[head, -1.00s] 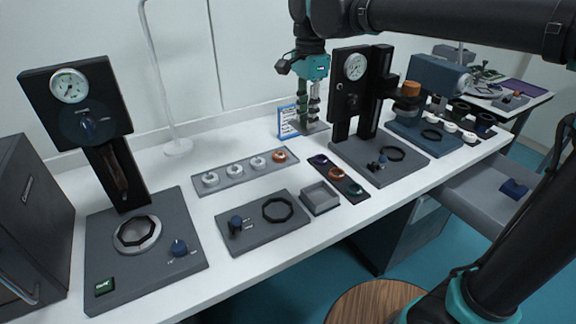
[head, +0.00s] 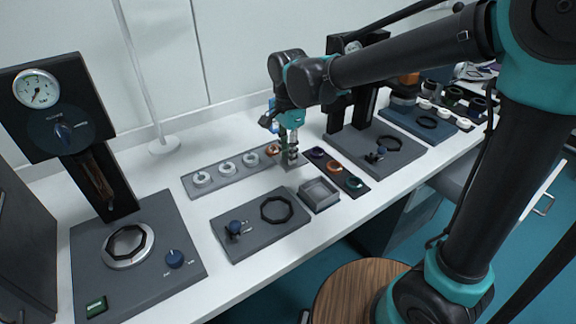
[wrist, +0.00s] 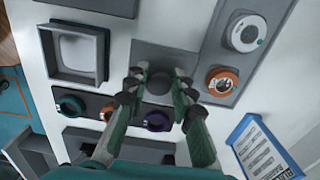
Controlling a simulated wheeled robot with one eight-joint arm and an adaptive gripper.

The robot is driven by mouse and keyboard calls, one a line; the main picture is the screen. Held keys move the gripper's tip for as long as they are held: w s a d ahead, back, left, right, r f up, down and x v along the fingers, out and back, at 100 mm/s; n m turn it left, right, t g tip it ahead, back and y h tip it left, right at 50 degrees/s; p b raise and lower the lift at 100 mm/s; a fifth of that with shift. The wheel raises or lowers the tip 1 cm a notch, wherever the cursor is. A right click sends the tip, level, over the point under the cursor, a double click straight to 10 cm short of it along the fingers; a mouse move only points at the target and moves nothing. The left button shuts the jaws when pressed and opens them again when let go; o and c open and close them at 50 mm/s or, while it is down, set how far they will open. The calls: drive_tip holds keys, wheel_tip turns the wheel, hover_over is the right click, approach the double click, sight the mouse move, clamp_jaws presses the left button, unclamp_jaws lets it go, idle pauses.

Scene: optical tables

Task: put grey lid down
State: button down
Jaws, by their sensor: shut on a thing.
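The grey lid (wrist: 165,55) is a flat square plate with a dark round knob. My gripper (wrist: 158,88) is shut on the knob, with a green-sided finger on either side of it. In the head view my gripper (head: 289,157) points down over the bench, between the strip of white rings and the open grey box. The open square grey box (wrist: 105,55) is beside the lid in the wrist view and also shows in the head view (head: 319,207). I cannot tell whether the lid touches the bench.
A grey strip (head: 213,181) holds white rings and an orange one. A dark strip (head: 345,183) holds coloured rings. A plate with a black ring (head: 245,243) lies left of the box. A blue-and-white sign (wrist: 262,148) stands close by. A gauge stand (head: 75,130) is at left.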

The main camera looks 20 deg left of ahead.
sight(288, 175)
drive_tip(key=shift+f, duration=2.55)
drive_tip(key=shift+f, duration=0.1)
drive_tip(key=c, duration=1.3)
unclamp_jaws()
wheel_tip(288, 175, up, 12)
drive_tip(key=shift+r, duration=0.15)
